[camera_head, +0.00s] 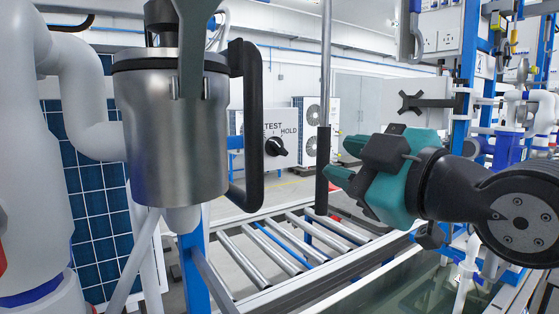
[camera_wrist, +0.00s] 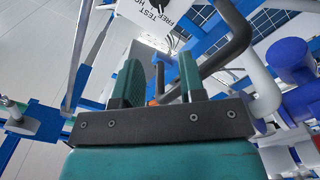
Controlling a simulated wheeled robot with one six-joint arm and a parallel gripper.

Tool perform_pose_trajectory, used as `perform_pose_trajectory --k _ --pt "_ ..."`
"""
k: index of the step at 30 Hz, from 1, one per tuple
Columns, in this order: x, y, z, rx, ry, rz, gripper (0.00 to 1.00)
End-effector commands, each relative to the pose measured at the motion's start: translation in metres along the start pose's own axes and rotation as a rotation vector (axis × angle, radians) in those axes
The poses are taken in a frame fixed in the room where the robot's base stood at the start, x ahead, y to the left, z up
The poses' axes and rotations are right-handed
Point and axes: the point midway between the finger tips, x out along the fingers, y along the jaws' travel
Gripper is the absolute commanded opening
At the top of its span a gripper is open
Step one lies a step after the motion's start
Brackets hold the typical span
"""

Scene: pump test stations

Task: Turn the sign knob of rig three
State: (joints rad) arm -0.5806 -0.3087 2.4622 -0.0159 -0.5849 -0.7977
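The sign knob (camera_head: 276,146) is black, on a white panel (camera_head: 288,129) marked TEST and HOLD, left of centre in the head view. Its pointer leans toward the upper left, near TEST. Part of the panel is hidden behind the steel vessel's handle. My gripper (camera_head: 344,160), teal and black, is to the right of the knob, apart from it, with its fingers pointing left. In the wrist view the two teal fingers (camera_wrist: 161,82) stand apart with nothing held. The panel (camera_wrist: 154,14) shows upside down at the top there, beyond the fingertips. No rig number is readable.
A steel vessel (camera_head: 170,135) with a black handle (camera_head: 251,120) stands close in the left foreground. A dark-sleeved vertical pole (camera_head: 323,165) rises between knob and gripper in the picture. A roller conveyor (camera_head: 265,255) lies below. Blue frames and pipes crowd the right.

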Motion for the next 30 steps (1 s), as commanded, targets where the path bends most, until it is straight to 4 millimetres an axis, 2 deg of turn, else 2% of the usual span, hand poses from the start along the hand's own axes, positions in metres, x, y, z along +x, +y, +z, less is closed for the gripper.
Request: perform_pose_trajectory --k 1,6,11,13,21,25,30 --pt "0.004 -0.006 0.006 0.0 0.003 0.003 0.37" --pt "0.015 -0.006 0.006 0.002 0.002 0.002 0.37" --pt "0.047 -0.007 0.006 0.003 0.0 -0.001 0.37" --pt "0.064 0.001 -0.001 0.003 -0.005 -0.005 0.37" --pt "0.123 0.001 -0.002 0.004 -0.003 -0.004 0.37" --pt "0.143 0.001 -0.001 0.004 -0.002 -0.003 0.37" --pt "0.157 0.0 0.0 0.004 -0.001 -0.002 0.37"
